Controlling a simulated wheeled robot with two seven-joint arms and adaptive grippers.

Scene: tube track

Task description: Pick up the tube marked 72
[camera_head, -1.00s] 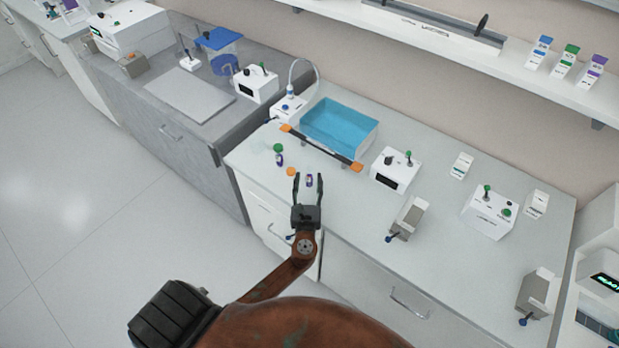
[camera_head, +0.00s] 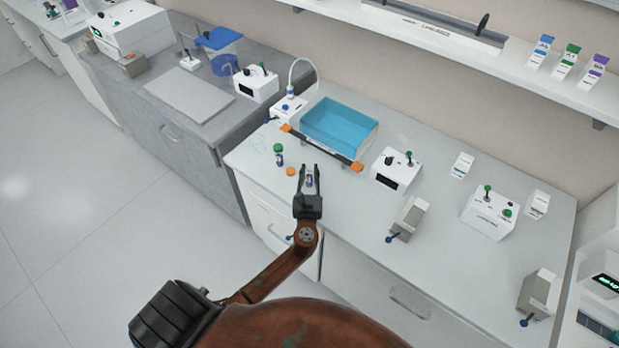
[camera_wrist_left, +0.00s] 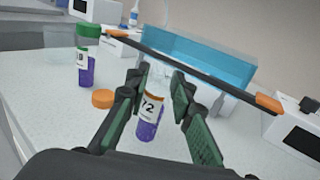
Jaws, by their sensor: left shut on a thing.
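The tube marked 72 (camera_wrist_left: 150,116) has a purple body and a white label reading "72" in the left wrist view. It stands open-topped and slightly tilted in that picture, and shows small in the head view (camera_head: 310,181). My left gripper (camera_head: 309,172) is around it, with one finger on each side. In the left wrist view the gripper's fingers (camera_wrist_left: 160,85) flank the tube, and the far contact is hard to see. The tube's base appears at the counter. My right gripper is not in view.
A green-capped purple tube (camera_wrist_left: 84,62) stands to the left. An orange cap (camera_wrist_left: 104,98) lies between the two tubes. Behind them are a blue bin (camera_head: 340,124) and a dark bar with orange ends (camera_head: 322,148). White devices (camera_head: 396,170) stand to the right.

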